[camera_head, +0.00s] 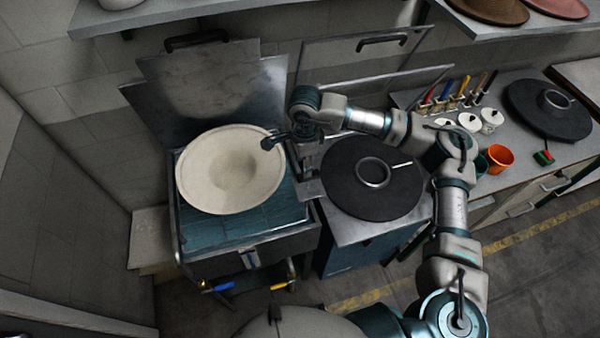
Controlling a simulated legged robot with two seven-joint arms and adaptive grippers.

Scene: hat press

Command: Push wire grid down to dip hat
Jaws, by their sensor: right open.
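A cream wide-brimmed hat (205,160) lies over an open metal vat (270,243) at left centre. Blue-teal surface shows around the hat inside the vat. I cannot clearly make out a wire grid; the hat covers much of that area. My right arm reaches in from the lower right, and its gripper (284,143) is at the right edge of the hat's brim, near the vat's back right side. The gripper is open, with one dark fingertip at or just above the brim; I cannot tell whether it touches. My left gripper is not in view.
Raised metal lids (205,85) stand behind the vat. Cups, an orange pot (499,157), colourful-handled tools and another black disc (545,115) sit on the right counter. A shelf with hats is above.

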